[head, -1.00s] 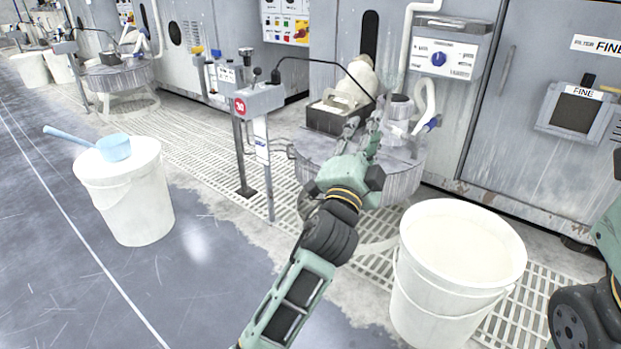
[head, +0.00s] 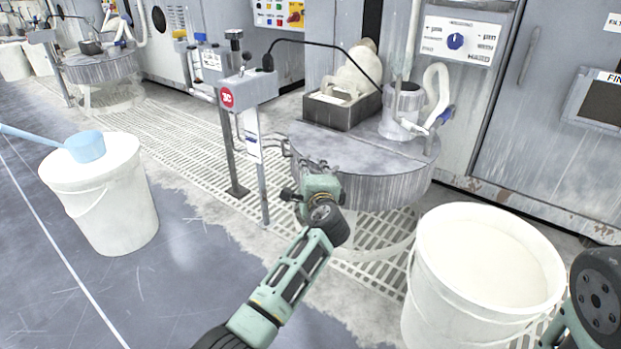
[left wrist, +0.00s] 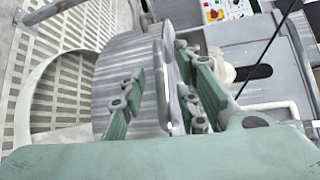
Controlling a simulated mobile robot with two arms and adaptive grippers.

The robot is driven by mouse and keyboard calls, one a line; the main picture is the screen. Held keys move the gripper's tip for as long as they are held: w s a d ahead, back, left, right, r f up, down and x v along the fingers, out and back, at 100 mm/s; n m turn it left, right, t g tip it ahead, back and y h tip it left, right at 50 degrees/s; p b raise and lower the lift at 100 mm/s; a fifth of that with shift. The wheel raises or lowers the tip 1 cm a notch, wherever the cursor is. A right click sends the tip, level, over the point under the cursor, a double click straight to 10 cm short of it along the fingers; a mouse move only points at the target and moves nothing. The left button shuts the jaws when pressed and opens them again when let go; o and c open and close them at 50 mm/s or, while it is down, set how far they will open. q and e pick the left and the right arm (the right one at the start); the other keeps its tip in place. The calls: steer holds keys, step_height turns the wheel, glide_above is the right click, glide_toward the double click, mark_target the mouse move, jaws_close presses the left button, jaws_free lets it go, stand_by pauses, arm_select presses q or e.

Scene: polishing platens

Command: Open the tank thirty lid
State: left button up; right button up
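The tank (head: 375,182) is a round grey metal drum beside a post with a red round sign (head: 227,97) that seems to read 30. Its flat grey lid (head: 345,150) lies level on top, with a seam across it. My left gripper (head: 307,185) is at the tank's front left rim in the head view. In the left wrist view its green fingers (left wrist: 165,95) stand apart on either side of a thin grey metal edge or handle (left wrist: 162,70) at the drum. I cannot tell whether they touch it. My right gripper is out of view.
A dark tray (head: 342,108) with a pale jug-like object and a grey pipe fitting (head: 402,108) stand on the tank's back half. A white bucket (head: 485,265) stands front right; another bucket (head: 105,200) with a blue scoop (head: 86,146) stands left. A black cable arches over the tank.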

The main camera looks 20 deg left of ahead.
arm_select(q)
steer(key=shift+w+a, duration=0.25)
steer(key=shift+w, duration=0.15)
steer(key=shift+c, duration=0.2)
jaws_close()
